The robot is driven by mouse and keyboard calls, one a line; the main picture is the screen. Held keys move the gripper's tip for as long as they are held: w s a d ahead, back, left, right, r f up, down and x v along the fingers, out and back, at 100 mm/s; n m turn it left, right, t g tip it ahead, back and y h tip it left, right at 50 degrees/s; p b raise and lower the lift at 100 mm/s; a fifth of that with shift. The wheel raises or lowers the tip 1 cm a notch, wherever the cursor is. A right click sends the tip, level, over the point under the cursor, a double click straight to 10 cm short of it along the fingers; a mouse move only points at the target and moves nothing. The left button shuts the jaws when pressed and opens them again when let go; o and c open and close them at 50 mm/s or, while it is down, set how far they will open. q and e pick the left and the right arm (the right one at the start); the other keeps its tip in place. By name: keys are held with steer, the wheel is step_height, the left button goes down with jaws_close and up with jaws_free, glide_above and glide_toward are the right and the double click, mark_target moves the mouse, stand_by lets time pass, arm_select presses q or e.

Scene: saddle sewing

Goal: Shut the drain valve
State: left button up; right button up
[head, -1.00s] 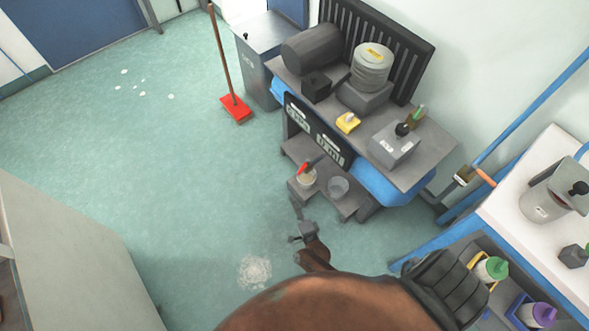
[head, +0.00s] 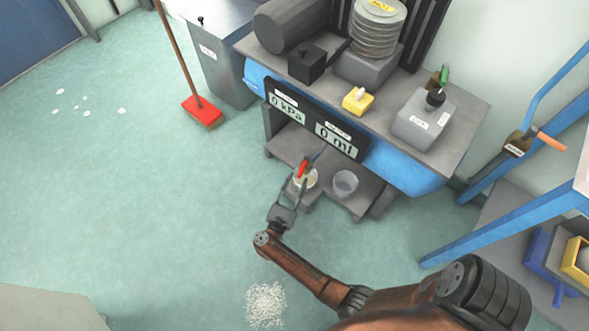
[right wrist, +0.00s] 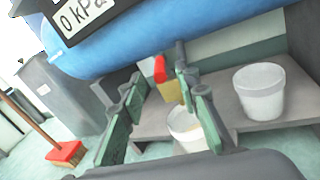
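The drain valve has a red handle (head: 302,169) and sits under the front of the bench machine; the handle also shows in the right wrist view (right wrist: 160,68), above a brass-yellow body (right wrist: 170,90). The handle stands roughly upright in that view. My right gripper (head: 298,188) is at the valve. In the right wrist view its fingers (right wrist: 158,88) are spread, with the valve showing between and beyond the tips; I cannot tell if they touch it. A cup (right wrist: 187,128) stands below the valve, partly hidden by a finger. My left gripper is not in view.
A second cup (head: 345,182) stands on the low shelf to the right. A blue tank (right wrist: 150,45) and display panel (head: 318,124) are just above the gripper. A red broom (head: 202,111) and grey bin (head: 220,65) stand left. White grains (head: 266,304) lie on open floor.

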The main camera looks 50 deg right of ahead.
mark_target(306, 162)
steer(key=shift+b+x, duration=0.55)
steer(key=shift+x, duration=2.25)
steer(key=shift+c, duration=0.3)
jaws_close()
steer(key=shift+a, duration=0.1)
